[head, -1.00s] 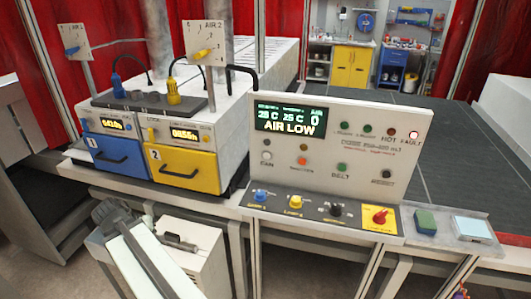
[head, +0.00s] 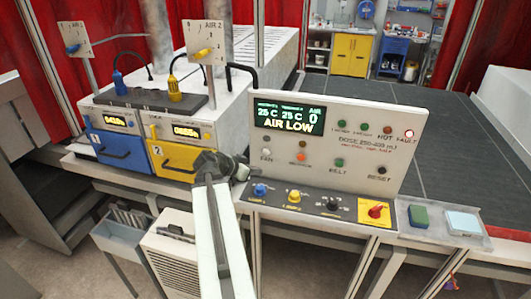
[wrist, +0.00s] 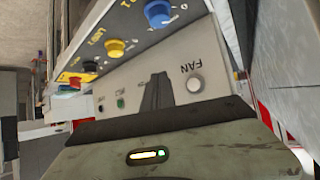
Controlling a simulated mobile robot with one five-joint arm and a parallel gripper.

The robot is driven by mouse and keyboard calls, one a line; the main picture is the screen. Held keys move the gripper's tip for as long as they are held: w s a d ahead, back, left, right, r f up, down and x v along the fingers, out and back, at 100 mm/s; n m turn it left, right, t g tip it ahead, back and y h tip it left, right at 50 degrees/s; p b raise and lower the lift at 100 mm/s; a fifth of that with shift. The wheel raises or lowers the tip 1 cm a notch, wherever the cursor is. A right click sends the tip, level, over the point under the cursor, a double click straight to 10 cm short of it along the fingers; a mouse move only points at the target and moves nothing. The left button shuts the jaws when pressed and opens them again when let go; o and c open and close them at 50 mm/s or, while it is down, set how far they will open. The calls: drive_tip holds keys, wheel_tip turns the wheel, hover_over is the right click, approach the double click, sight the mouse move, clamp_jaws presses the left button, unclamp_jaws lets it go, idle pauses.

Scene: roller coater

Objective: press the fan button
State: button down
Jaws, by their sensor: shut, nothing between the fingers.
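The fan button (head: 266,154) is a small pale round button at the left of the white control panel (head: 350,150), above the word FAN. In the wrist view the pale fan button (wrist: 194,84) sits just right of my dark fingertips (wrist: 158,92), beside the upturned label FAN. My gripper (head: 246,172) is shut and empty. In the head view it points right toward the panel's lower left edge, left of and slightly below the fan button. I cannot tell how far the fingertips are from the panel face.
The display (head: 289,116) reads AIR LOW, and the fault lamp (head: 409,133) glows red. Below are a blue knob (head: 261,190), a yellow knob (head: 294,195), a black knob (head: 333,204) and a red switch (head: 376,211). A yellow-fronted unit (head: 185,160) stands left of my gripper.

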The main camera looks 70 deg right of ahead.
sight(266, 152)
drive_tip(key=d, duration=0.8)
drive_tip(key=shift+w+d, duration=0.3)
drive_tip(key=shift+d, duration=0.05)
drive_tip(key=shift+d, duration=0.15)
idle(1.7)
drive_tip(key=shift+d, duration=0.3)
drive_tip(key=shift+d, duration=0.45)
idle(0.6)
drive_tip(key=shift+a, duration=0.9)
